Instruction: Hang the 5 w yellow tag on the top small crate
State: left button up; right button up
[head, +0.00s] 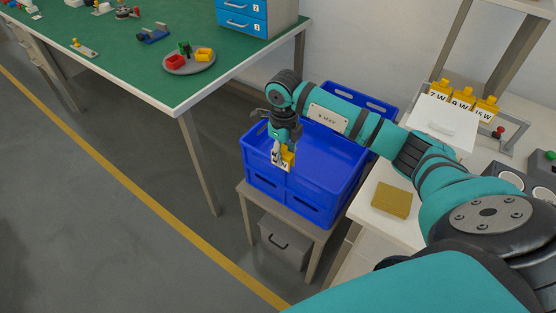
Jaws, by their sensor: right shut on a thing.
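My right gripper (279,153) points down and is shut on a yellow tag (288,158) with a white label. The label is partly covered by the fingers, so its wattage cannot be read for sure. The gripper and tag are in front of or just over the near-left part of the blue crates (265,178). I cannot tell whether the tag touches a crate rim. The blue crates look stacked on a small grey stand, and my right arm hides part of them. My left gripper is not in view.
More yellow tags (461,98) marked 7 W, 9 W and 15 W hang on a rack at the right. A yellow block (391,201) lies on the white bench. A green-topped table (130,72) stands at the left with a round tray (189,64). Open floor lies between.

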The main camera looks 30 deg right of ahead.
jog(key=shift+w+d, duration=0.2)
jog(key=shift+d, duration=0.2)
jog(key=shift+d+f+b, duration=0.15)
jog(key=shift+f+b, duration=0.1)
jog(key=shift+b, duration=0.05)
jog(key=shift+f+b, duration=1.8)
jog(key=shift+f, duration=0.75)
jog(key=o, duration=1)
